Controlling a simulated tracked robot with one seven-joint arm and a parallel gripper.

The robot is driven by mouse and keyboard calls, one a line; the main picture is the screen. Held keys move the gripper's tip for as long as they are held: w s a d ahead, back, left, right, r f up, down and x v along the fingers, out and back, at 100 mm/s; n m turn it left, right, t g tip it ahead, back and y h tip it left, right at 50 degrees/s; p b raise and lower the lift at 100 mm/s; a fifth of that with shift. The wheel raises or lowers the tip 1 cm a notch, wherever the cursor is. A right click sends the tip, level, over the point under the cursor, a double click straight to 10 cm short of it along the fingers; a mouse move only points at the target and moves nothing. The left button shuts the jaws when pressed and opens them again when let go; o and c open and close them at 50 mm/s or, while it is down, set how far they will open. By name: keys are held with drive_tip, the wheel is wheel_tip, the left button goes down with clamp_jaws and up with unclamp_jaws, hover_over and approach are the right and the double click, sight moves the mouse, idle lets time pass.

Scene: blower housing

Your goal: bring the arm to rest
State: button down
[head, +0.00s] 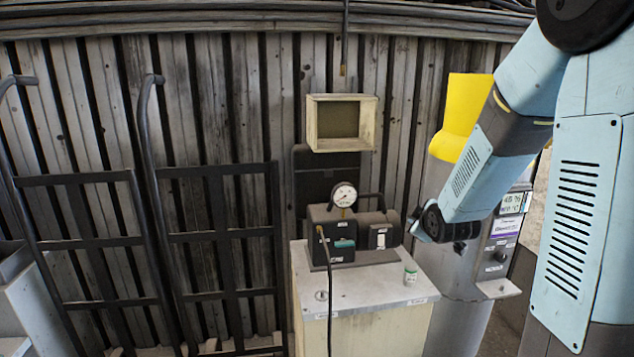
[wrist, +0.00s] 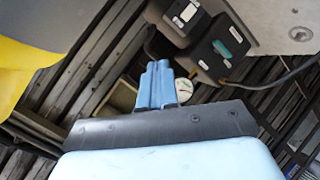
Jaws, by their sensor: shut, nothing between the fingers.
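My gripper (wrist: 157,68) shows in the wrist view with its blue fingers together and nothing between them. In the head view my arm reaches in from the upper right and bends down to the left. The gripper end (head: 417,232) is small there, just right of the black blower unit (head: 342,236) and above the right side of its cabinet. It appears apart from the unit, though the depth gap is hard to judge. The unit also shows at the top of the wrist view (wrist: 208,45).
The pale cabinet (head: 310,277) carries a round gauge (head: 344,195) on the unit, a small green-labelled jar (head: 410,275) and a black cable. A grey cylinder with a panel and yellow chute (head: 462,110) stands behind my arm. Black hand trucks (head: 222,236) lean at left.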

drive_tip(key=s+a+r+m+g, duration=0.1)
drive_tip(key=s+r+m+g, duration=0.2)
drive_tip(key=s, duration=1.2)
drive_tip(key=s+a+r+m+g, duration=0.1)
drive_tip(key=s+r+m+g, duration=0.2)
drive_tip(key=s+r+m, duration=0.5)
drive_tip(key=s+r, duration=0.1)
drive_tip(key=s, duration=0.7)
drive_tip(key=shift+s+a+r+g, duration=0.2)
drive_tip(key=shift+a+r+g, duration=0.2)
